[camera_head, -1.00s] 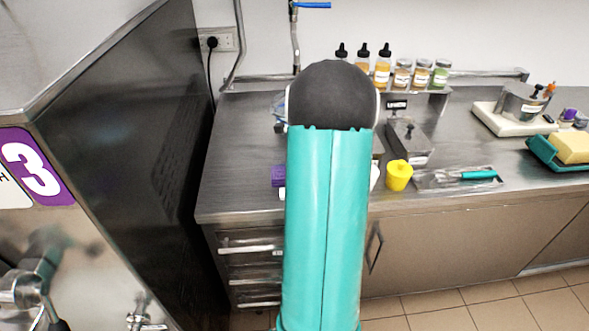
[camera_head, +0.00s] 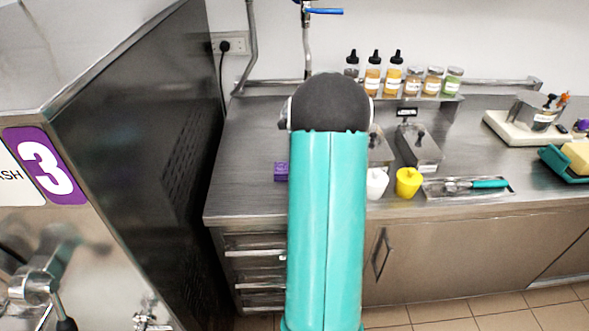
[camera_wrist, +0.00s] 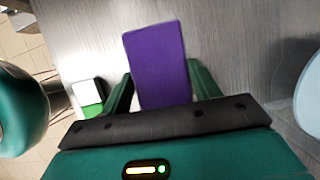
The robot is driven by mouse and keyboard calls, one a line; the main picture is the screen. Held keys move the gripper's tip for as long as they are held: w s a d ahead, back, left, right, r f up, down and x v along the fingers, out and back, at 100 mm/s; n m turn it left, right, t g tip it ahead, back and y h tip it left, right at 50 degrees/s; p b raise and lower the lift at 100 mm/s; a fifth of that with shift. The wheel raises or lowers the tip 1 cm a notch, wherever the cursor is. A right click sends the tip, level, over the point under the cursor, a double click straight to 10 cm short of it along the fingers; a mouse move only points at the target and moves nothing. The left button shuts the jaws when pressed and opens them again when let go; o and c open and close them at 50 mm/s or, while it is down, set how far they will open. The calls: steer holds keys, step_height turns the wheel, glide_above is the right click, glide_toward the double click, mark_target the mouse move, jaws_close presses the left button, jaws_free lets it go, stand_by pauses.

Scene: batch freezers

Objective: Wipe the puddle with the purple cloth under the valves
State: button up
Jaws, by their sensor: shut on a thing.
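In the wrist view the purple cloth (camera_wrist: 157,52), a flat rectangle, sticks out from between the two dark green fingers of my gripper (camera_wrist: 160,78). The gripper is shut on it, over a grey metal surface. In the head view my arm hides the gripper. A small purple piece (camera_head: 281,172) shows left of the arm at the counter; I cannot tell if it is the same cloth. A blue-handled valve (camera_head: 322,11) is on the wall pipe at the top. I cannot make out a puddle in either view.
The steel counter (camera_head: 245,190) holds a white cup (camera_head: 376,184), a yellow cup (camera_head: 408,182), a tray with a teal-handled tool (camera_head: 470,187) and several bottles and jars at the back. A freezer labelled 3 (camera_head: 45,165) stands left. A white-and-green block (camera_wrist: 88,95) is beside the gripper.

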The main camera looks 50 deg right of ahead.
steer(key=shift+w+d, duration=1.15)
steer(key=shift+d, duration=0.2)
steer(key=shift+f, duration=0.1)
steer(key=shift+s+a, duration=1.3)
steer(key=shift+a, duration=0.2)
steer(key=shift+s+a, duration=1.3)
steer(key=shift+a, duration=0.2)
steer(key=shift+r, duration=3.05)
steer(key=shift+r, duration=1.5)
